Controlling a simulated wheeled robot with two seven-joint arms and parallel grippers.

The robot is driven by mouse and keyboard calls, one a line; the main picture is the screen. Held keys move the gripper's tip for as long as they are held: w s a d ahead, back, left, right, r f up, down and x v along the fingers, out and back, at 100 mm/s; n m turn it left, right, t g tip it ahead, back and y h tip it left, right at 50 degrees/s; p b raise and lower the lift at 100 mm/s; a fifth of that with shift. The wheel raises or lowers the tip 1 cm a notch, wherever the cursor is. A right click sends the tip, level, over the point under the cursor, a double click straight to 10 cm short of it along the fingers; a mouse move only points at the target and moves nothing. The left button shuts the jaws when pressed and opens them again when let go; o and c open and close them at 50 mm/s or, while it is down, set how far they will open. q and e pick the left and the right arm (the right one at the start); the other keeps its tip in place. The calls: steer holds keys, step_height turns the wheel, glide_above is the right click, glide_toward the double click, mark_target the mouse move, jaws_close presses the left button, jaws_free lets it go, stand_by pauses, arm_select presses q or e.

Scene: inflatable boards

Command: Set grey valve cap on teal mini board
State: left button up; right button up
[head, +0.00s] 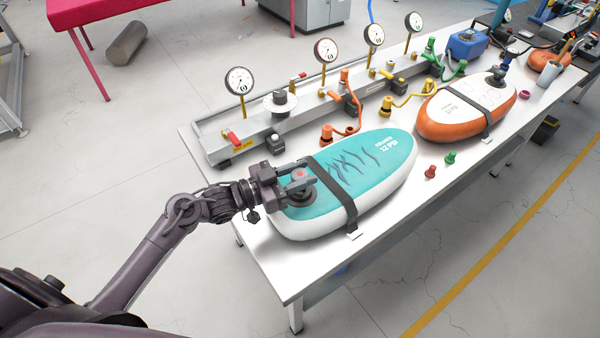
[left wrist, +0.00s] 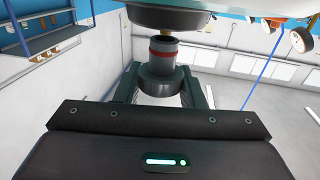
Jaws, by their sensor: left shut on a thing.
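The teal mini board (head: 385,165) lies on the white table with a dark strap across it. A dark round valve seat (head: 298,196) is at its near left end. My left gripper (head: 300,178) is right over this seat, shut on a grey cylinder with a red band, apparently the grey valve cap; the cap also shows between the fingers in the left wrist view (left wrist: 165,52). My right gripper is not in view.
A metal rail (head: 245,135) with several gauges stands along the table's back. An orange board (head: 468,108) lies to the right. A red cap (head: 430,172) and a green cap (head: 450,158) stand between the boards. The table's near left corner is clear.

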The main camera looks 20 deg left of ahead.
arm_select(q)
steer(key=shift+f+b, duration=1)
steer(key=shift+f, duration=0.4)
steer(key=o, duration=1)
steer(key=shift+o, duration=0.2)
steer(key=b+v, duration=0.1)
steer(key=v, duration=0.6)
steer(key=shift+f+b, duration=0.1)
steer(key=shift+b, duration=0.2)
steer(key=shift+s+a, duration=0.25)
steer(key=shift+a, duration=0.1)
